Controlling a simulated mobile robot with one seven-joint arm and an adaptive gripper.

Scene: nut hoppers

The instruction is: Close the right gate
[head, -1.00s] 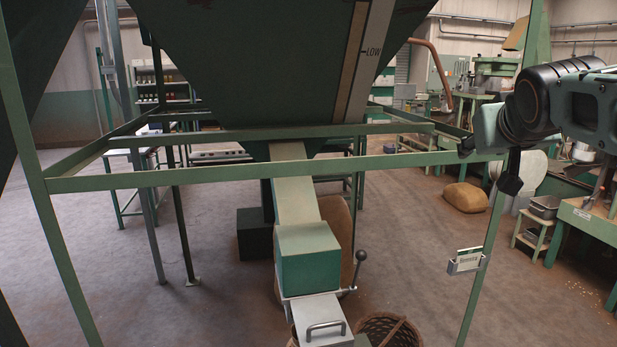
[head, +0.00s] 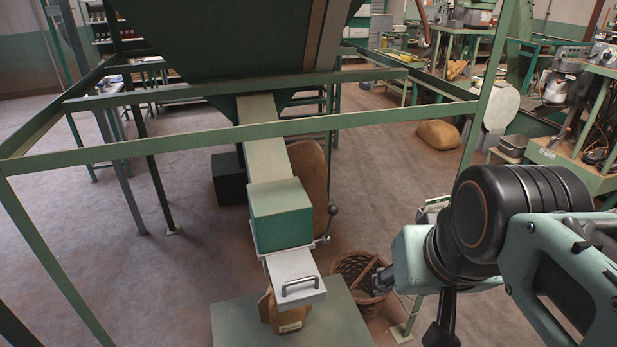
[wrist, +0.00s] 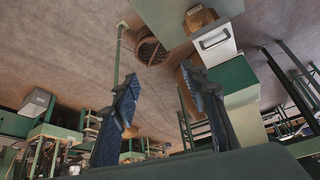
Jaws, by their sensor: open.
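A pale grey gate plate (head: 291,266) with a bar handle (head: 299,286) juts from the lower end of the green chute box (head: 280,215). A small lever with a dark ball knob (head: 332,210) stands at the box's right side. The gate plate also shows in the wrist view (wrist: 213,37), beyond my right-hand finger. My gripper (head: 381,280) is to the right of the gate, in front of the basket in the head view, and apart from the handle. In the wrist view its two fingers (wrist: 160,76) are spread with nothing between them.
A brown sack (head: 270,311) stands under the gate on a green platform (head: 345,318). A wicker basket (head: 352,268) is on the floor to the right. A green frame rail (head: 380,119) crosses above the chute, with a post at right. Open floor lies to the left.

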